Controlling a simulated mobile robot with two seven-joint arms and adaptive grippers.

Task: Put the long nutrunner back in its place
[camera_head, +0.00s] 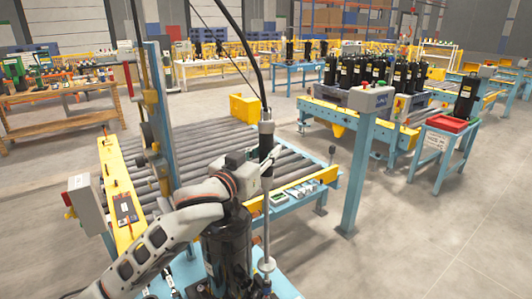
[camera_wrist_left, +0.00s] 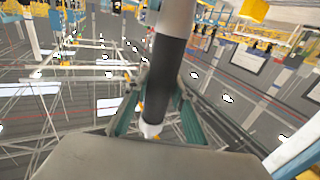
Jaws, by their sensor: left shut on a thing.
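The long nutrunner (camera_head: 266,137) is a slim upright tool with a grey top and a dark body, with a black cable running up from it. A thin rod reaches down below it to a round grey end low in the head view. My left gripper (camera_head: 257,168) is shut on its dark body from the left side. In the left wrist view the tool's dark barrel (camera_wrist_left: 169,70) passes between the green fingers of the gripper (camera_wrist_left: 158,108). The tool's place cannot be made out. My right gripper is not in view.
A blue post with a grey control box (camera_head: 371,99) stands to the right. A dark upright unit (camera_head: 228,245) stands close below my left arm. The floor at right is clear.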

